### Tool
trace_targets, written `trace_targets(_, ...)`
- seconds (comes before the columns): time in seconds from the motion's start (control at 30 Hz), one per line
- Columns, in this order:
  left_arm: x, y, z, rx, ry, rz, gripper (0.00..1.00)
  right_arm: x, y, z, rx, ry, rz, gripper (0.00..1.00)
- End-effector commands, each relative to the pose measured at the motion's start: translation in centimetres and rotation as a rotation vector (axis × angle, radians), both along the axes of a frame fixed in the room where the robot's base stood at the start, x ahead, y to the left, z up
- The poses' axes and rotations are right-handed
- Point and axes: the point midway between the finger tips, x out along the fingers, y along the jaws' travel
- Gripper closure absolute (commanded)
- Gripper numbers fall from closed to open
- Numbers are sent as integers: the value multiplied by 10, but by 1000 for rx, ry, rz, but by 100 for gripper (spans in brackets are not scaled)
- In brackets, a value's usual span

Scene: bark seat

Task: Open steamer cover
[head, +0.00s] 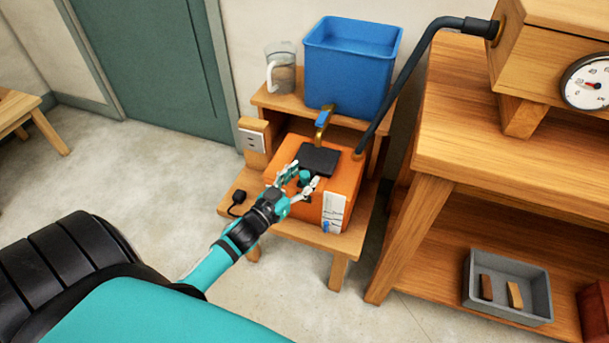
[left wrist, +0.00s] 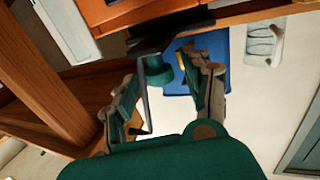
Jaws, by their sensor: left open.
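The steamer (head: 287,163) is an orange box on a low wooden stand, with a flat black cover (head: 320,159) on top. A small green knob (head: 305,178) stands at the cover's near edge; it also shows in the left wrist view (left wrist: 154,71). My left gripper (head: 302,174) is open at the steamer's top, with its fingers on either side of the knob. In the left wrist view the knob appears between the fingertips; I cannot tell whether they touch it. The cover looks lying flat. My right gripper is not in view.
A blue tank (head: 350,70) and a clear jug (head: 281,68) stand on the shelf behind, with a tap (head: 323,120) above the steamer. A dark hose (head: 405,75) runs along its right. A wooden bench (head: 465,130) is at right; open floor lies left.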

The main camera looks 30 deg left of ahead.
Motion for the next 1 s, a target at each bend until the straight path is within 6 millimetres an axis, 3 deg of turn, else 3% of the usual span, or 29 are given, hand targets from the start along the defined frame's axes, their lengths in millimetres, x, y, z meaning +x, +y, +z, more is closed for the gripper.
trace_targets(0.17, 13, -1, 0, 1, -1, 0, 50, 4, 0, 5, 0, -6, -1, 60)
trace_targets(0.47, 14, -1, 0, 0, 0, 0, 51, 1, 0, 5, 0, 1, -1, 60)
trace_targets(0.83, 14, -1, 0, 0, 0, 0, 99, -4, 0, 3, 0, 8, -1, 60)
trace_targets(1.0, 14, -1, 0, 0, 0, 0, 100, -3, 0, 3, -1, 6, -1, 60)
